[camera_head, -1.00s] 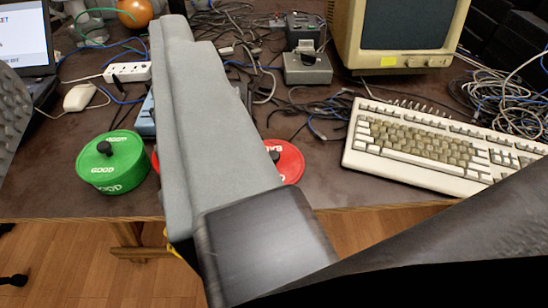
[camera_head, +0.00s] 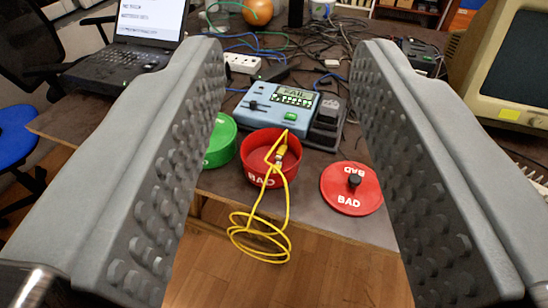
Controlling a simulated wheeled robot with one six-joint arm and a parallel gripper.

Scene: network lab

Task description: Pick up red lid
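The red lid (camera_head: 352,188) lies flat on the table near its front edge, with "BAD" lettering and a black knob. To its left stands an open red container (camera_head: 262,158) marked "BAD", with a yellow cable (camera_head: 284,207) that hangs out over the table edge. My gripper (camera_head: 292,65) is wide open, with its two grey studded fingers at the left and right of the view. Nothing is held between them. The lid shows between the fingers, nearer the right one, and looks apart from both.
A green container (camera_head: 219,143) is partly hidden behind the left finger. A blue tester device (camera_head: 281,113) stands behind the red container. A laptop (camera_head: 127,58) is at the back left and a beige monitor (camera_head: 518,75) at the right. Cables clutter the back; the strip around the lid is fairly clear.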

